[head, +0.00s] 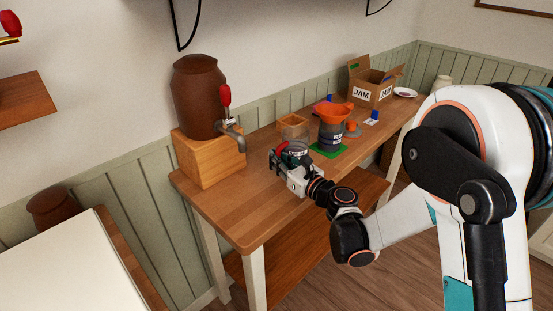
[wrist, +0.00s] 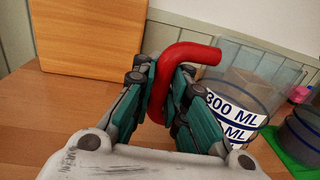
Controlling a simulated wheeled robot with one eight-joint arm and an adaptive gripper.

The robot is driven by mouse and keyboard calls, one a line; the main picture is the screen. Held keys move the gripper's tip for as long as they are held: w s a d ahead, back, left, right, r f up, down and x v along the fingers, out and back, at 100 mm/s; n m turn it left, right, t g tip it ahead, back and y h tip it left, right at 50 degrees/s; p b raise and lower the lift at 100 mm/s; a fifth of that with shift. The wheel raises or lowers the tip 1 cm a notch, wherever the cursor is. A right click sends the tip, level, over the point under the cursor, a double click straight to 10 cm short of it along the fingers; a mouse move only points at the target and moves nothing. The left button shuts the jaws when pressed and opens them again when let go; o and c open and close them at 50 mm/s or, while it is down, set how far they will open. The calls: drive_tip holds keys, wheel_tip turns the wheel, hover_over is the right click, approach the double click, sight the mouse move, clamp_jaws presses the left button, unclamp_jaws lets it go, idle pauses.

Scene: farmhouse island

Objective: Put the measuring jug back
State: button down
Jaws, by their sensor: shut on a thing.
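The measuring jug (wrist: 262,90) is clear, with a white "300 ML" label and a red handle (wrist: 188,53). In the wrist view my gripper (wrist: 163,75) is shut on the red handle, with a finger on each side. The jug's body is to the right of the fingers and partly hidden by them. In the head view the jug (head: 297,148) is over the wooden bench (head: 254,205), just behind my gripper (head: 283,157). It looks upright. I cannot tell whether its base touches the bench top.
A brown crock (head: 196,95) with a red-handled tap stands on a wooden block (head: 205,160) at left. Behind are a small wooden box (head: 294,121) and a JAM carton (head: 372,93).

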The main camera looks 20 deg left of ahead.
drive_tip(key=shift+f+b, duration=0.4)
drive_tip(key=shift+f, duration=0.15)
idle(0.4)
drive_tip(key=c, duration=1.5)
unclamp_jaws()
drive_tip(key=v, duration=1.2)
drive_tip(key=shift+f, duration=0.1)
drive_tip(key=o, duration=1.4)
